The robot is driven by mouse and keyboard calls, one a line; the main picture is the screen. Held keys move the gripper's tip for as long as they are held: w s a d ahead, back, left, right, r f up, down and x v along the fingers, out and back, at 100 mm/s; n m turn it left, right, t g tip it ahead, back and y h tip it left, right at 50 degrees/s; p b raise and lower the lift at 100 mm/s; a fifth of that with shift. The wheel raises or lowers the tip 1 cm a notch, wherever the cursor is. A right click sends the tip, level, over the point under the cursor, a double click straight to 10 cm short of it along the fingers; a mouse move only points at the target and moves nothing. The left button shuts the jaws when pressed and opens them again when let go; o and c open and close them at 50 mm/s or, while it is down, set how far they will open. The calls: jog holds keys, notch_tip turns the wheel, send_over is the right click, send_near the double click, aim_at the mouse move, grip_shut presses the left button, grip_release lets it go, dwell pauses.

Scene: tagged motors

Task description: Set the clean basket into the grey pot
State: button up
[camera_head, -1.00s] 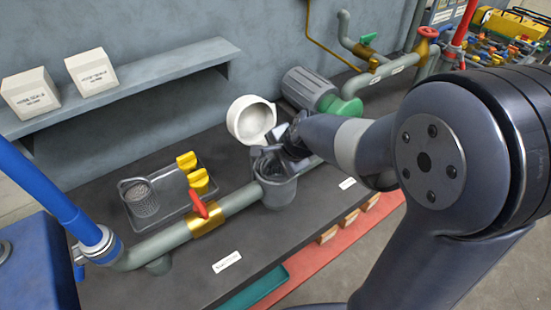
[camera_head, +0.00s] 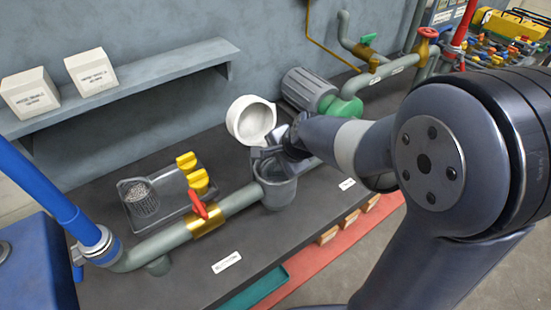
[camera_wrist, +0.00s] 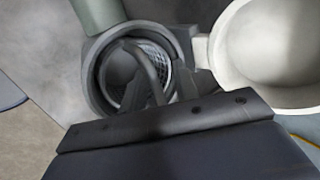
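The grey pot (camera_head: 277,190) is an open cup on the pipe, right of the red-handled valve. In the wrist view the pot (camera_wrist: 93,75) is seen from above. A clean mesh basket (camera_wrist: 152,70) with a dark handle (camera_wrist: 143,65) sits down inside it. My gripper (camera_head: 270,153) is over the pot's mouth, close to the handle. Its fingers are dark against dark parts, so I cannot tell whether they grip the handle or stand open around it. A second basket (camera_head: 141,200), filled with pale bits, stands in the tray (camera_head: 176,213) at left.
A white round lid or bowl (camera_head: 250,120) stands open behind the pot, close to my gripper; it also shows in the wrist view (camera_wrist: 275,45). A red valve handle (camera_head: 199,204) and yellow parts (camera_head: 190,163) are left. A ribbed motor (camera_head: 308,88) is behind.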

jog(key=p+v, duration=0.1)
jog(key=v, duration=1.1)
jog(key=shift+r, duration=0.25)
jog(key=shift+f, duration=0.1)
jog(key=b+x, duration=0.1)
jog(key=x, duration=1.1)
jog(key=shift+f+b, duration=0.3)
jog(key=shift+f, duration=0.1)
jog(key=shift+r, duration=0.35)
jog(key=shift+r+p, duration=0.1)
jog(key=shift+p, duration=0.2)
